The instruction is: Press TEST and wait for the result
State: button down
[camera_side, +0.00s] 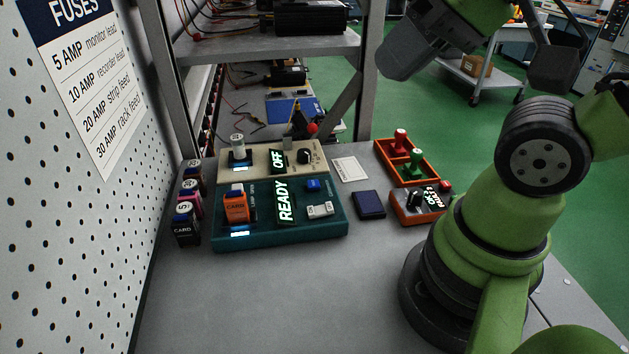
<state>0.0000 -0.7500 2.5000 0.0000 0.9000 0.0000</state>
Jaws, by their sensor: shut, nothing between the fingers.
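A teal tester (330,232) stands on the bench with a lit display (284,201) reading READY. An orange card module (236,208) stands upright in its left part, above a small lit blue-white strip. On its right are a blue button (313,185) and a pale two-part switch (320,209). I cannot read which control is marked TEST. My gripper (400,52) is a dark grey shape at the top, right of centre. It is well above the bench, apart from the tester, shut and empty; its fingertips are not clearly seen.
Behind the tester is a beige unit (318,165) reading OFF. Several card modules (186,224) stand at left. At right are an orange tray (424,158), a small orange box (398,208) and a dark blue pad (369,205). The front bench is clear. A pegboard wall bounds the left.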

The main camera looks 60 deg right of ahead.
dwell(0.9)
jog(key=m+g+y, duration=0.1)
jog(key=m+y, duration=0.4)
jog(key=m, duration=2.6)
send_over(314, 181)
notch_tip(314, 181, down, 15)
jog(key=shift+f, duration=0.2)
jog(key=shift+f, duration=0.1)
jog(key=shift+f, duration=4.3)
jog(key=shift+f, duration=0.4)
